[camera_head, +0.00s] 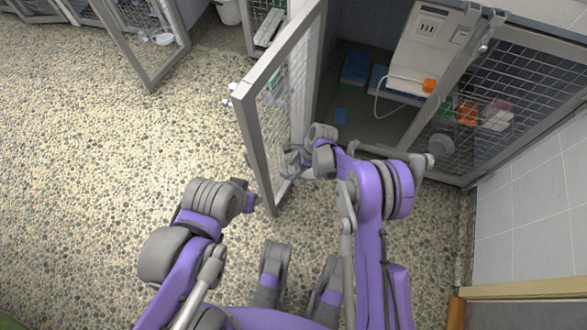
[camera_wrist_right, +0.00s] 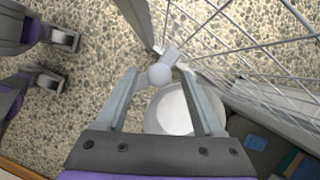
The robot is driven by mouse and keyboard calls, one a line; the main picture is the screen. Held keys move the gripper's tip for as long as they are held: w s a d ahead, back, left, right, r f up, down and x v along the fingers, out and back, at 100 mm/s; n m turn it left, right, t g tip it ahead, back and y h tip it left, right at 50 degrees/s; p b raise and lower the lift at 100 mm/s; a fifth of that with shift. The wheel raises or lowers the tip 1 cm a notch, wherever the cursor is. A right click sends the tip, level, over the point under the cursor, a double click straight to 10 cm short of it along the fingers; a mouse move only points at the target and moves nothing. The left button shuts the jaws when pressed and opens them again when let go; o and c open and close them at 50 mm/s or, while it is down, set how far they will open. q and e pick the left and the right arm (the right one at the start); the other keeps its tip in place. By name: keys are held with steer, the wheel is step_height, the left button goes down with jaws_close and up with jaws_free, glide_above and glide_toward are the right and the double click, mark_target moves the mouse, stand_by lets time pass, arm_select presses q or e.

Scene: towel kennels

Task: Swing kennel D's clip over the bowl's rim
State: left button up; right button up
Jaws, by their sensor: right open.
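The open mesh kennel door (camera_head: 250,140) stands swung out, with my right gripper (camera_head: 292,164) close to the lower part of its inner side. In the right wrist view my right gripper (camera_wrist_right: 160,78) is open. A pale round knob, apparently the clip (camera_wrist_right: 160,74), shows between or just beyond its fingertips; I cannot tell if they touch it. A white round bowl (camera_wrist_right: 183,112) is below the knob, partly hidden by the right finger. Whether the clip lies over the rim is unclear. My left gripper (camera_head: 249,201) is outside the door, its jaws not clear.
Inside the kennel are a blue towel (camera_head: 356,68), a white box unit (camera_head: 428,45) and a hanging cable. A second mesh panel (camera_head: 510,85) stands at the right, by a tiled wall (camera_head: 530,210).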

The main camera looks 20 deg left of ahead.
steer(key=shift+a+f, duration=0.15)
steer(key=shift+f, duration=0.15)
jaws_close()
stand_by(0.4)
